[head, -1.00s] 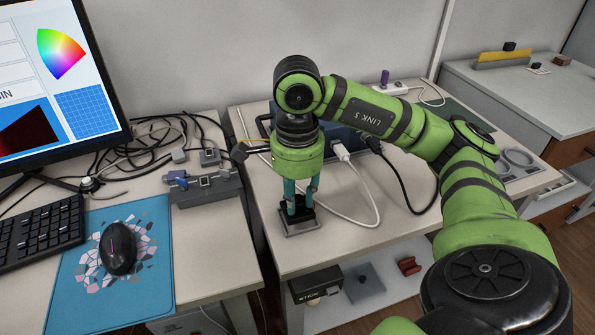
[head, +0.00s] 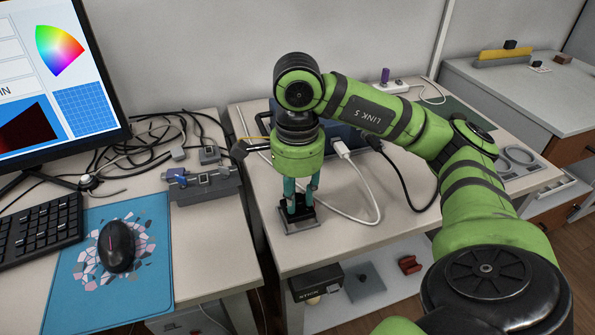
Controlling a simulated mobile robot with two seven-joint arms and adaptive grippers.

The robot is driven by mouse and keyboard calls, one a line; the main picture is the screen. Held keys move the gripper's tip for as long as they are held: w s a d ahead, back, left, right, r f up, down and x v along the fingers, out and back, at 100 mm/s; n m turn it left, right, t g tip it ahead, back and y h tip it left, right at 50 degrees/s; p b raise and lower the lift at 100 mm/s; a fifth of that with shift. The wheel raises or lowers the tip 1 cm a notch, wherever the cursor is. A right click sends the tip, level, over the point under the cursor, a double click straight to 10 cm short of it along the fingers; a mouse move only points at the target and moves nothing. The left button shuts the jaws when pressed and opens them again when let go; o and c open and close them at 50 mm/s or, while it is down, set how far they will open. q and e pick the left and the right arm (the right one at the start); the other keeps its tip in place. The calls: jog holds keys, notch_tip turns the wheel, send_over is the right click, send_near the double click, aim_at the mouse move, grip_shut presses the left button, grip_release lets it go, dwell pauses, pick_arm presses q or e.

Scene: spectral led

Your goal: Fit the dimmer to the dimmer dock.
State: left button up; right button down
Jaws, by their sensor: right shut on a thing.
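My right gripper (head: 300,200) reaches down at the front left part of the middle table, its teal fingers shut on a small dark piece, which I take to be the dimmer (head: 297,212). The fingers hide much of the dimmer. Directly under it lies a flat grey plate with a dark middle, which looks like the dimmer dock (head: 301,228). The dimmer is upright at the dock; whether it is fully seated cannot be told. My left gripper is not in view.
White (head: 364,185) and black cables run over the table right of the gripper. A dark blue box (head: 345,137) stands behind my arm. A grey fixture (head: 205,187) and a mouse (head: 117,246) are on the left desk. A gap separates the two tables.

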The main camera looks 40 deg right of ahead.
jog(key=shift+f+b, duration=0.85)
jog(key=shift+f, duration=0.15)
jog(key=shift+r, duration=0.1)
jog(key=c, duration=0.9)
grip_release()
jog(key=shift+r+p, duration=1.35)
jog(key=shift+r, duration=0.2)
